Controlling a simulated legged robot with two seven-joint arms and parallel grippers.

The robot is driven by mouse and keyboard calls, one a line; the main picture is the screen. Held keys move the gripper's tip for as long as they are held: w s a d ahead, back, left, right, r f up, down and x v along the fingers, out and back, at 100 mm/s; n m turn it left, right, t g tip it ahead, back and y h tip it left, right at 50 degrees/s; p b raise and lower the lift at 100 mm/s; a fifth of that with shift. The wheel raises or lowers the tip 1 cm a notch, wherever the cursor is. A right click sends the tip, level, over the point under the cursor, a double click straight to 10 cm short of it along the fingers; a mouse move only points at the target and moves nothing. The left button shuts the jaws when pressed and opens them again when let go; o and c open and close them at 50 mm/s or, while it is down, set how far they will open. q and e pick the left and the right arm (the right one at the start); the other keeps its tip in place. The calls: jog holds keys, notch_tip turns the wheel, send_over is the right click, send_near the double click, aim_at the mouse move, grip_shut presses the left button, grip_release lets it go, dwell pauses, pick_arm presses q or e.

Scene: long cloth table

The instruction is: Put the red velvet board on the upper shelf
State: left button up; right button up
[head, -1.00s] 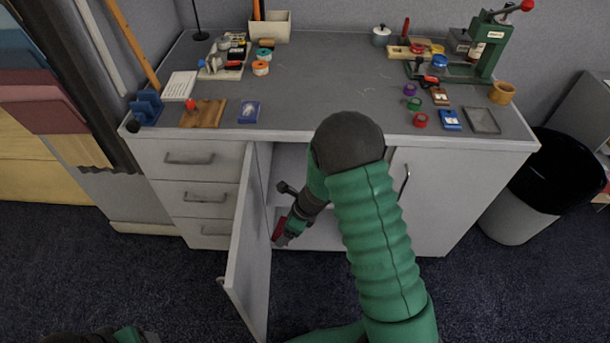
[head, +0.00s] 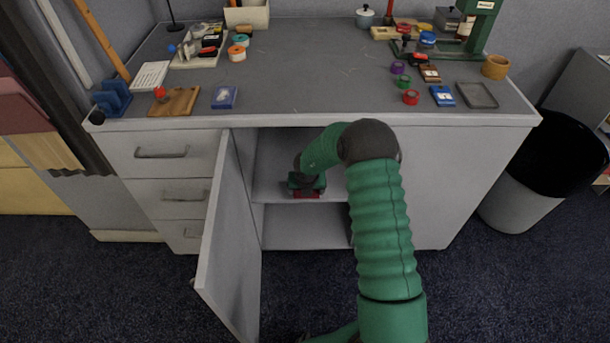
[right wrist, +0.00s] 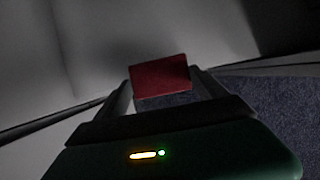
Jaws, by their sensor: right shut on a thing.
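The red velvet board (head: 307,194) shows as a small red strip under my right gripper (head: 306,187), in the open cabinet's upper compartment. In the right wrist view the red board (right wrist: 160,76) is flat-faced and sits between the fingertips of my right gripper (right wrist: 163,90), which is shut on it. The upper shelf (head: 270,190) is a grey panel; the board appears at or just above its front part. I cannot tell whether they touch. The lower shelf (head: 290,235) is bare where visible. My right arm hides the compartment's right side. My left gripper is not in view.
The open cabinet door (head: 225,240) stands left of the opening. The tabletop (head: 310,85) overhangs the compartment and carries tools, tape rolls and small boxes. Drawers (head: 165,165) are at the left. A black-lined bin (head: 515,205) stands on the right.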

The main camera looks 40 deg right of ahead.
jog(key=w+d, duration=0.1)
jog(key=w, duration=0.1)
jog(key=w+d+b, duration=0.1)
jog(key=w+d, duration=0.1)
jog(key=shift+w+d+f, duration=0.15)
jog(key=shift+w+d, duration=0.05)
jog(key=shift+w, duration=0.2)
jog(key=shift+w+d, duration=0.2)
jog(key=shift+d, duration=0.05)
jog(key=f+b, duration=0.1)
jog(key=f, duration=0.1)
jog(key=f+b, duration=0.1)
jog(key=b, duration=0.1)
jog(key=shift+w+d+f, duration=0.15)
jog(key=shift+d+f, duration=0.05)
jog(key=shift+f, duration=0.15)
jog(key=shift+a+r, duration=0.1)
jog(key=shift+r, duration=0.15)
jog(key=o, duration=1.6)
jog(key=p+v, duration=0.3)
jog(key=v, duration=0.3)
jog(key=shift+p, duration=0.35)
jog(key=s+a, duration=0.7)
jog(key=s, duration=0.2)
jog(key=shift+a+f, duration=0.25)
jog(key=shift+f, duration=0.25)
